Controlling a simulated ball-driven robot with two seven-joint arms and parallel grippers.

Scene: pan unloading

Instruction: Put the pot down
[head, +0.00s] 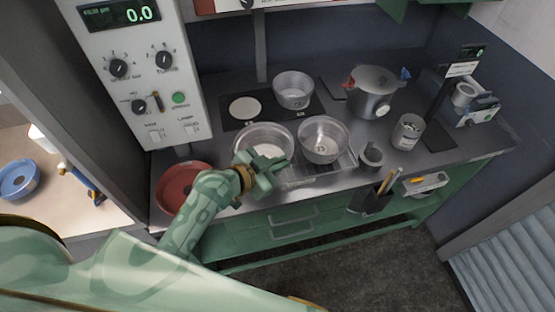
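My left gripper (278,164) is at the front edge of the counter, with its arm coming in from the left. It overlaps the near rim of a shallow steel pot (250,131). I cannot tell whether its fingers are closed on that rim. A second open steel pot (324,122) stands just right of it, and a smaller steel pot (293,79) sits on the dark hob at the back. A large pot (372,85) with red and blue side handles stands at the back right. My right gripper is not in view.
A red bowl (178,189) is on the counter's left end. The hob has a bare pale round plate (245,107). A can (407,132), a small grey cup (371,155) and a stand with a display (457,75) are at right. A control panel (138,65) rises at left.

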